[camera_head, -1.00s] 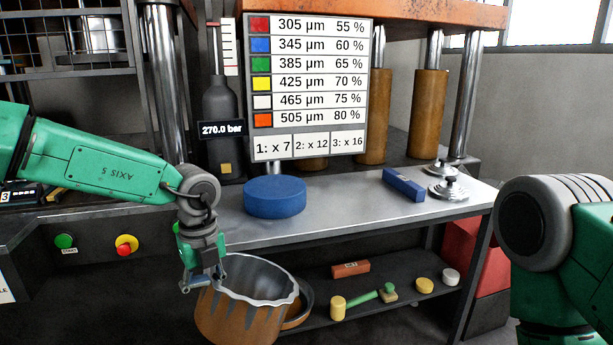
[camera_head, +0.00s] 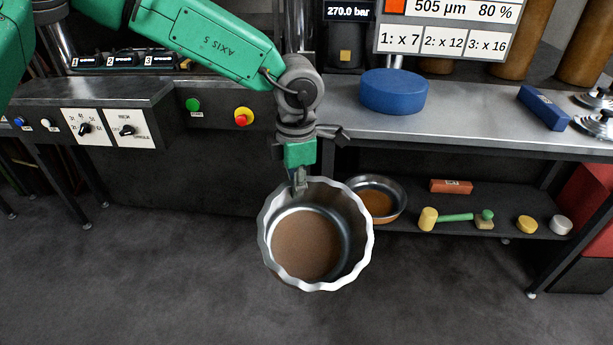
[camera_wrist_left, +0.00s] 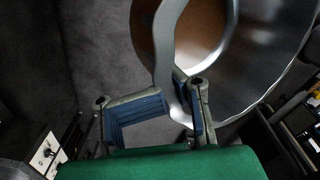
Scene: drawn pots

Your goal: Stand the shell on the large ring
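The shell (camera_head: 350,262) is a large round metal pot with a wavy rim and a brown inside bottom, in the middle of the head view, over the floor in front of the bench. My left gripper (camera_head: 299,183) is at its far rim and is shut on its wall. In the left wrist view the shell (camera_wrist_left: 262,62) fills the upper right, its wall running between the fingers (camera_wrist_left: 172,112). A thick blue disc (camera_head: 394,91) lies on the bench top; I cannot tell whether it is the large ring. My right gripper is not in view.
A metal bowl (camera_head: 400,205) sits on the lower shelf, close behind the shell. A mallet (camera_head: 452,218), a red block (camera_head: 451,186) and small round pieces lie there too. A blue bar (camera_head: 543,108) and metal lids (camera_head: 597,122) are on the bench's right. The front floor is clear.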

